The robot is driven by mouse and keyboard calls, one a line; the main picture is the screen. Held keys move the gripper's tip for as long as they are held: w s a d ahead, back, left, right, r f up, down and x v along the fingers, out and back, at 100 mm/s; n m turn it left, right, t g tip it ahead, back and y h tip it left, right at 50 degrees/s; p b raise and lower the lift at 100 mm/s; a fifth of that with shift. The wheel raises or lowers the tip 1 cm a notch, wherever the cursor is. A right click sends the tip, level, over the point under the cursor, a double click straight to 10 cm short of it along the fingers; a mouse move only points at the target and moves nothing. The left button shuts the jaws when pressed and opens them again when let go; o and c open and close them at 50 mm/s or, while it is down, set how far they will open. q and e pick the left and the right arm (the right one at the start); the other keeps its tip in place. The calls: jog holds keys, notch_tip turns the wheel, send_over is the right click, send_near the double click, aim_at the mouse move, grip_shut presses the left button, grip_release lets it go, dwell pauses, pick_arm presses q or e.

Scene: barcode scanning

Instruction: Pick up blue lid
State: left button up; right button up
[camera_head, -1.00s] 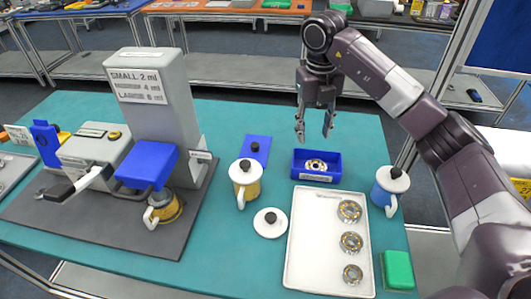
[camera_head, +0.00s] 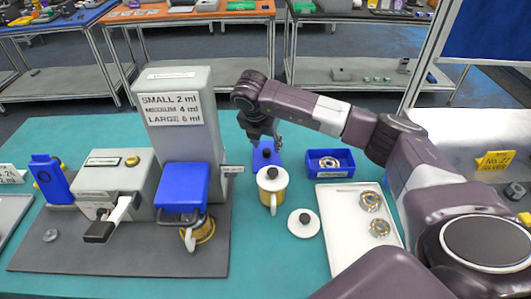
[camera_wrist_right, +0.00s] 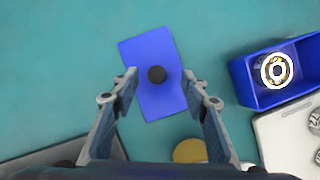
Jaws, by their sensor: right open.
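The blue lid (camera_wrist_right: 153,97) is a flat blue rectangle with a black round knob (camera_wrist_right: 157,73), lying on the teal table. In the head view the blue lid (camera_head: 266,160) lies behind the yellow mug with the white lid, partly covered by my right gripper (camera_head: 265,144). In the right wrist view my right gripper (camera_wrist_right: 160,85) is open above the lid, with one finger on each side of the knob and nothing held. I cannot tell its exact height above the lid. My left gripper is not in view.
A blue bin (camera_head: 330,172) with a metal ring stands right of the lid. The yellow mug (camera_head: 272,189) stands in front of it. A white lid (camera_head: 304,223) and a white tray (camera_head: 345,230) lie nearer. The grey machine (camera_head: 182,115) stands to the left.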

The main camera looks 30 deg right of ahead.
aim_at(267, 150)
jog(key=f, duration=0.1)
jog(key=f+p, duration=0.1)
jog(key=f, duration=0.1)
jog(key=shift+w, duration=0.4)
jog(key=shift+d+f, duration=0.15)
jog(key=shift+d, duration=0.05)
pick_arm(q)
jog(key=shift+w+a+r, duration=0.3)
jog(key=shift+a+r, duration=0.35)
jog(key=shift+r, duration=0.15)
pick_arm(e)
grip_shut()
